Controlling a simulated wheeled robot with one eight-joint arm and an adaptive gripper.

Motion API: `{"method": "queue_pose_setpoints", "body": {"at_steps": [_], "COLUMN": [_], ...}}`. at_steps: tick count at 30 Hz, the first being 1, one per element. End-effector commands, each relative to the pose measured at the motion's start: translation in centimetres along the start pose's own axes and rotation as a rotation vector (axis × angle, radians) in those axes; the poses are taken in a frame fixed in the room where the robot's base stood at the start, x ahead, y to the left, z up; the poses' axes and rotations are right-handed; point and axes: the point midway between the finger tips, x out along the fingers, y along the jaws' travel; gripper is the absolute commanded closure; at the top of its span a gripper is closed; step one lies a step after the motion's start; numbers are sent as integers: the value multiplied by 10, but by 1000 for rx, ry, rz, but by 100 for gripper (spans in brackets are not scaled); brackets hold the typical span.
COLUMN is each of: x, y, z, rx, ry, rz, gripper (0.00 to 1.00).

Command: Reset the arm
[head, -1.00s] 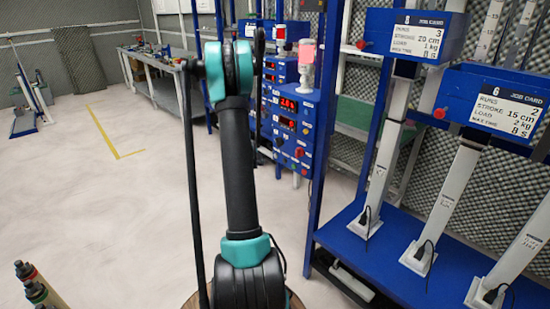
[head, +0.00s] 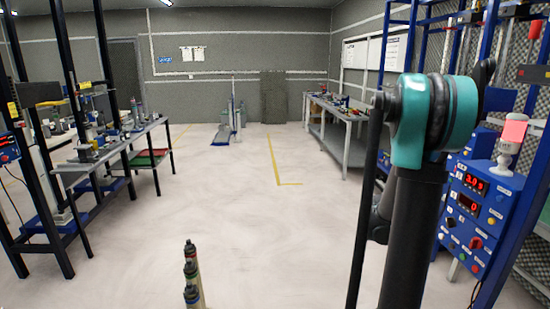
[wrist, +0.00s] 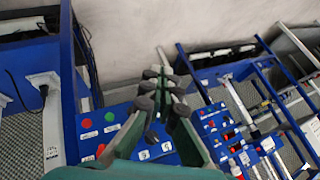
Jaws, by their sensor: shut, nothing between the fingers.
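My arm (head: 420,190), black with a teal joint, stands upright at the right of the head view. My gripper does not show clearly there. In the wrist view my gripper (wrist: 166,92) has its dark-tipped fingers together, with nothing held between them. Blue panels with red and green buttons (wrist: 87,123) appear behind the fingers, and I cannot tell how far away they are.
A blue control box (head: 480,210) with red displays and a lamp (head: 513,133) is close to my arm on the right. Workbenches stand at left (head: 110,150) and far right (head: 340,125). Dark cylinders (head: 191,270) stand in front. The middle floor is clear.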

Motion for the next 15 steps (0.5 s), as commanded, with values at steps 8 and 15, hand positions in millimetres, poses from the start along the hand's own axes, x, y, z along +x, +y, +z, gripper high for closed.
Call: {"method": "queue_pose_setpoints", "body": {"at_steps": [8,15], "x": [-89,-151], "y": [50,113], "z": [74,131], "rx": [-526,-989], "ry": [-175,-320], "rz": [-35,-128], "gripper": [100,100]}}
